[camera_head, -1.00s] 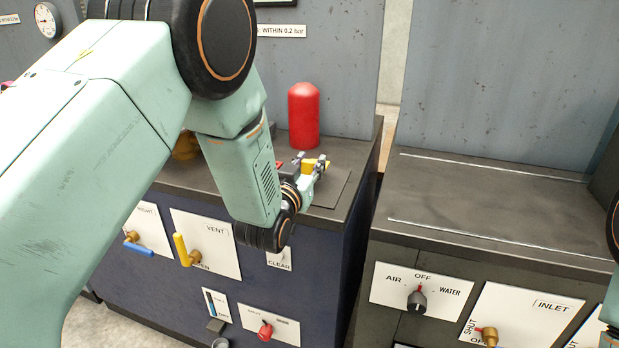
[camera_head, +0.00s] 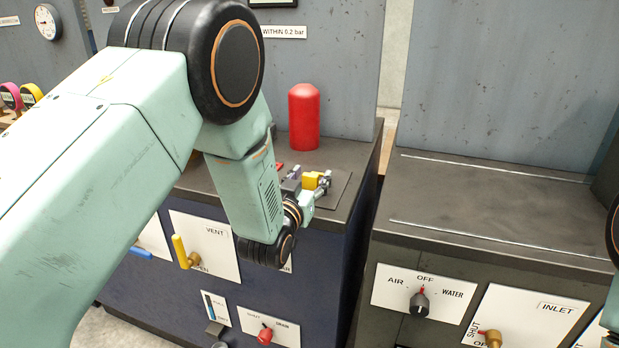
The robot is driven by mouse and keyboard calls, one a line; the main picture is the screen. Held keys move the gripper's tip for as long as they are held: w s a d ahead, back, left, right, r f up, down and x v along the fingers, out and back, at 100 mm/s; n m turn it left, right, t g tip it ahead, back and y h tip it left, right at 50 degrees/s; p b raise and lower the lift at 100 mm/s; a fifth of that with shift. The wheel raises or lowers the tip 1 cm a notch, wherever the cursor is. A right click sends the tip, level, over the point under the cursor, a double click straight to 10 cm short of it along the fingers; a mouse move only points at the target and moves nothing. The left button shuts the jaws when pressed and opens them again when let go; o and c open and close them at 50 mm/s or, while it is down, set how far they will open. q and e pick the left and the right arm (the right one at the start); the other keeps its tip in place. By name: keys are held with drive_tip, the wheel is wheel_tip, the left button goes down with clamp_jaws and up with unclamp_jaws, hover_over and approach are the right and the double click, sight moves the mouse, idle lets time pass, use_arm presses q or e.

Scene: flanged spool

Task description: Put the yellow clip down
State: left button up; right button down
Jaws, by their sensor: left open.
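The yellow clip (camera_head: 312,181) is at the dark flat pad (camera_head: 339,190) on top of the blue cabinet, in front of the red cylinder. My left gripper (camera_head: 308,183) is open, with its fingers spread and the clip between or just beside them. Whether a finger still touches the clip is too small to tell. The clip's underside is hidden, so its contact with the pad is not clear. My right gripper is out of the picture; only part of my right arm shows at the right edge.
The red cylinder (camera_head: 304,118) stands close behind the clip. A gap separates the blue cabinet from the dark bench (camera_head: 490,205) at right, whose top is clear. Valve handles, such as the yellow lever (camera_head: 180,250), stick out of the cabinet front.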

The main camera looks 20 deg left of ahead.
use_arm(q)
drive_tip(key=shift+r, duration=0.15)
drive_tip(key=shift+s, duration=0.15)
drive_tip(key=s+p, duration=0.2)
drive_tip(key=s, duration=1)
drive_tip(key=s+a+f+g+y, duration=0.1)
drive_tip(key=s+a+f+g, duration=0.1)
drive_tip(key=s+f+g, duration=0.5)
drive_tip(key=s+a+f+g, duration=0.1)
drive_tip(key=s+f, duration=0.3)
drive_tip(key=f, duration=0.7)
drive_tip(key=s+f+g, duration=0.5)
drive_tip(key=s, duration=0.7)
drive_tip(key=s+f+g, duration=0.5)
drive_tip(key=s, duration=0.7)
drive_tip(key=shift+s+a+n+h, duration=0.2)
drive_tip(key=shift+a+n+h, duration=0.1)
drive_tip(key=shift+a+n, duration=0.1)
